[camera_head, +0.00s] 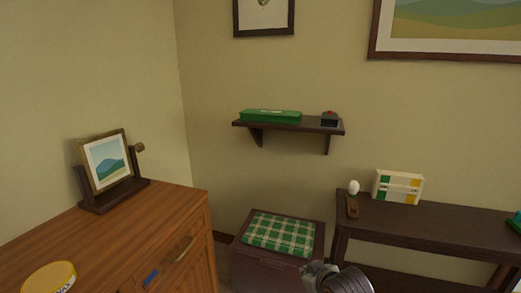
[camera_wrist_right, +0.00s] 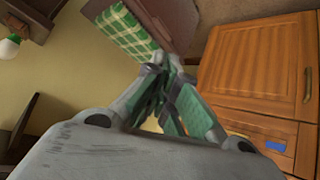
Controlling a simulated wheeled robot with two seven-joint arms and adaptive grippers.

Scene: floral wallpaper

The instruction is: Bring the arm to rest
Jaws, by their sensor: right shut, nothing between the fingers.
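My right gripper (camera_head: 312,270) shows at the bottom edge of the head view, in front of the dark chest with the green checked cushion. In the right wrist view its fingers (camera_wrist_right: 168,68) are together, shut and empty. Most of my right arm is below the head view. My left gripper is in neither view.
A wooden cabinet (camera_head: 110,235) stands at left with a picture on a stand (camera_head: 107,162) and a yellow tin (camera_head: 50,278). The chest's cushion (camera_head: 280,235) is behind the gripper. A dark side table (camera_head: 440,218) stands at right; a wall shelf (camera_head: 288,126) is above.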

